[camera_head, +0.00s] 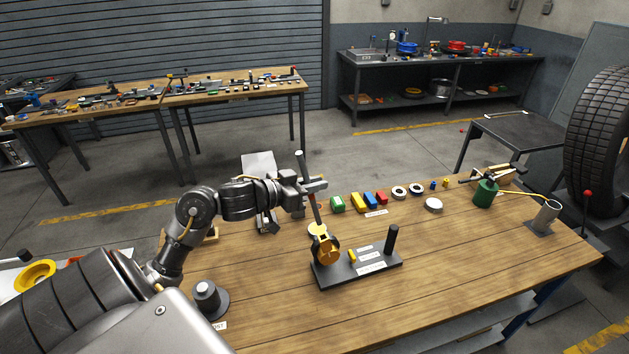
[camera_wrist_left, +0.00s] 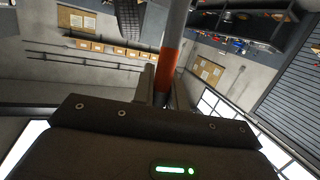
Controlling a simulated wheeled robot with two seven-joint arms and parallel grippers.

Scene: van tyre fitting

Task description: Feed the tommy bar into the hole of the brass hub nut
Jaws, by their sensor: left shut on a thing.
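My left gripper (camera_head: 312,187) is shut on the tommy bar (camera_head: 315,210), a slim steel rod with a red-orange band, held nearly upright with a slight tilt. The bar also shows in the left wrist view (camera_wrist_left: 171,65), rising between the fingers (camera_wrist_left: 163,92). The brass hub nut (camera_head: 328,252) is on the left end of a black base plate (camera_head: 340,279) on the bench. The bar's lower end meets the top of the brass part in the picture. The hole is not clearly seen, so I cannot tell whether the tip is in it. My right gripper is out of view.
A black post (camera_head: 391,239) stands on the plate's right end. Coloured blocks (camera_head: 369,200) and rings line the bench's far side. The wooden bench (camera_head: 450,255) is clear at front right.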

